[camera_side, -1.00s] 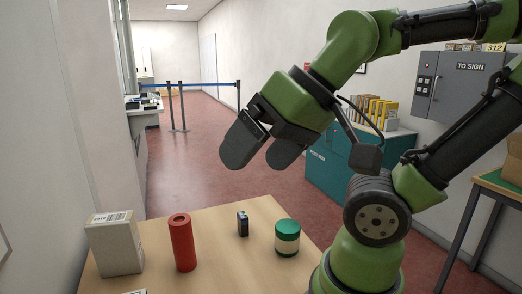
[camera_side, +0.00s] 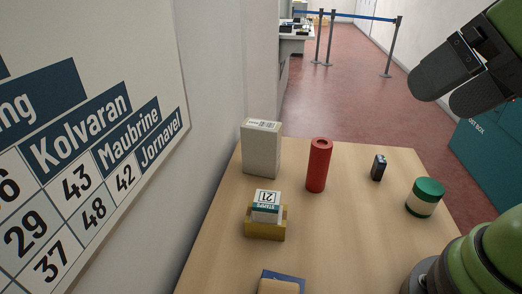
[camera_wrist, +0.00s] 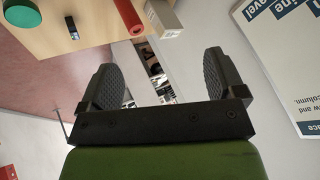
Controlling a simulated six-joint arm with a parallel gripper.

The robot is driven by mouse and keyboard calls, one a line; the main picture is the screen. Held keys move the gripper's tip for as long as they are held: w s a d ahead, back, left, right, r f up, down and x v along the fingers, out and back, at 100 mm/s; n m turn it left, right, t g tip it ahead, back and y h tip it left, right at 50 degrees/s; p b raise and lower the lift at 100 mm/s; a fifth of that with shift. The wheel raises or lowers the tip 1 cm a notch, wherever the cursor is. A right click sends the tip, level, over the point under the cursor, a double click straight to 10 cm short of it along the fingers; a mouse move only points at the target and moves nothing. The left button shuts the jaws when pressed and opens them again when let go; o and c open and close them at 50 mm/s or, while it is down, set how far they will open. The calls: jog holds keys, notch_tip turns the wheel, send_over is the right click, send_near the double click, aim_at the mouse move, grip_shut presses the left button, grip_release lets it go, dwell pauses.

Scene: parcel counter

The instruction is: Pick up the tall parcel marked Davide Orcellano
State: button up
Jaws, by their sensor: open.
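A tall pale grey-white parcel (camera_side: 260,154) stands upright at the back left of the wooden table, with a label on its top too small to read. No name can be read on it. It also shows at the top of the wrist view (camera_wrist: 163,20), next to the red tube. My gripper (camera_side: 447,94) is up high at the right in the side view, well apart from the parcel. Its two black fingers (camera_wrist: 162,72) are spread in the wrist view with nothing between them.
On the table (camera_side: 335,247) stand a red tube (camera_side: 318,166) close right of the parcel, a small dark box (camera_side: 379,168), a green-and-cream tin (camera_side: 425,198) and a yellow holder (camera_side: 264,231) with cards. A wall board (camera_side: 85,140) is at left. Bare tabletop lies in the middle.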

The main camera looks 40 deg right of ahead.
dwell(0.3)
jog(key=shift+c, duration=0.6)
